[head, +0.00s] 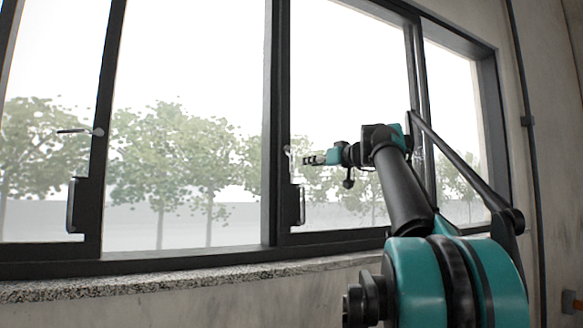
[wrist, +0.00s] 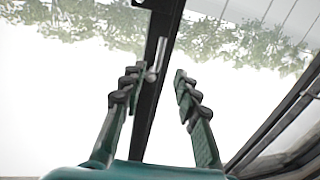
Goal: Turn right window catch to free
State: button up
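The right window catch (head: 289,153) is a small pale lever on the dark upright frame bar between two panes. It looks roughly upright in the head view, though it is small there. In the wrist view the catch (wrist: 158,58) is a slim metal lever with a round knob at one end. My gripper (head: 306,160) is just right of the catch in the head view. In the wrist view my gripper (wrist: 156,78) is open, with the catch's knob end appearing between its fingertips, nearer the left finger. I cannot tell whether a finger touches it.
A second, left catch (head: 80,131) lies level on the left frame bar. Dark pull handles (head: 300,204) and (head: 74,205) sit lower on the bars. A speckled stone sill (head: 180,282) runs below the window. Trees show outside.

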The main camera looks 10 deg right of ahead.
aim_at(292, 165)
jog(key=x, duration=1.1)
jog(key=shift+w, duration=0.15)
grip_shut()
jog(key=shift+a, duration=0.1)
